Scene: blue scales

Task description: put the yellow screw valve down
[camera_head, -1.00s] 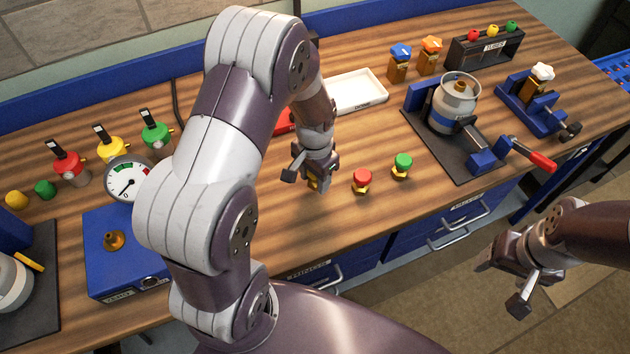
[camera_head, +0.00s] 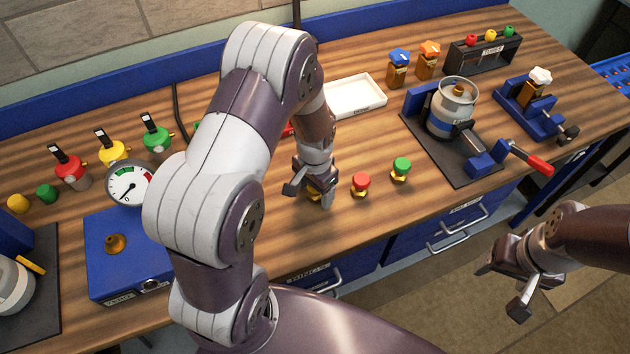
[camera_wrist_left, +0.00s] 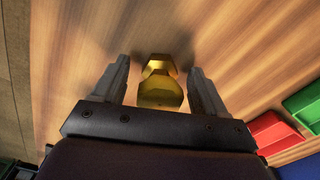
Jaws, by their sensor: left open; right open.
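The yellow screw valve (camera_wrist_left: 160,94) shows between the two fingers of my left gripper (camera_wrist_left: 160,85) in the left wrist view, with its brass end pointing away from the camera, at the wooden bench top. In the head view only a little of the valve (camera_head: 314,190) shows; my left gripper (camera_head: 311,194) hides most of it. That gripper is open, low at the bench, with a finger on either side of the valve and visible gaps between. My right gripper (camera_head: 500,288) is open and empty, beyond the bench's front edge.
A red valve (camera_head: 361,184) and a green valve (camera_head: 401,170) stand just right of my left gripper. A white tray (camera_head: 371,112) lies behind. A clamped canister (camera_head: 453,108) stands further right. A blue gauge box (camera_head: 125,255) is at the left. The bench's front edge is close.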

